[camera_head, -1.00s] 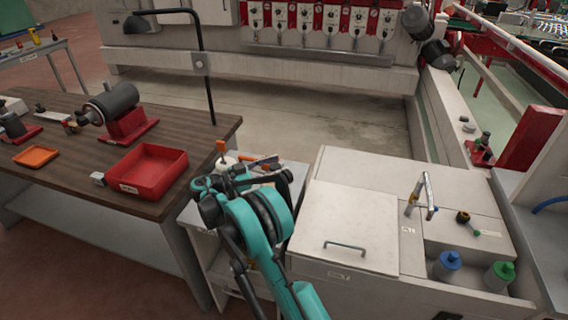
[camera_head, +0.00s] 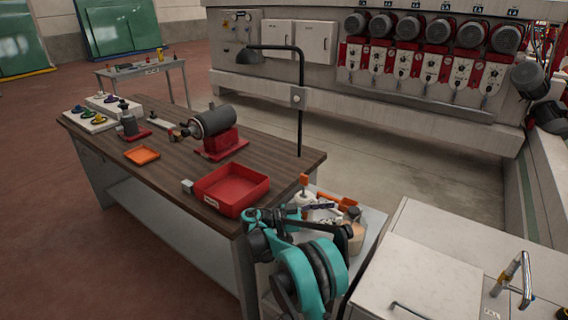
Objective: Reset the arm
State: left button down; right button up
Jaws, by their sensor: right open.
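My right arm, teal and black, comes in from the bottom of the head view. Its gripper (camera_head: 300,222) is at the arm's far end, over the near edge of a small grey side stand (camera_head: 372,222). The gripper is open; I see nothing held in it, though the arm's own links partly cover it. It is just right of the wooden workbench's corner and close to the bottles and tools on the stand. My left gripper is not in view.
The wooden workbench (camera_head: 165,178) holds a red tray (camera_head: 232,190), an orange tray (camera_head: 142,155) and a grey motor on a red base (camera_head: 222,145). A black lamp (camera_head: 300,75) rises behind it. A white cabinet (camera_head: 420,275) stands right. Open floor lies left.

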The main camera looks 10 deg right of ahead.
jog(key=s+r+n+t+y, duration=0.35)
jog(key=s+n+y, duration=0.45)
jog(key=s+n, duration=0.3)
jog(key=s+a+f+n+t+y, duration=0.2)
jog(key=s+a+f+n+y, duration=0.1)
jog(key=s+a, duration=0.4)
jog(key=s+a+f+n+t+y, duration=0.3)
jog(key=s+a+n+y, duration=0.2)
jog(key=s, duration=0.6)
jog(key=shift+s+a+f+y, duration=0.15)
jog(key=shift+a+y, duration=0.75)
jog(key=shift+y, duration=0.1)
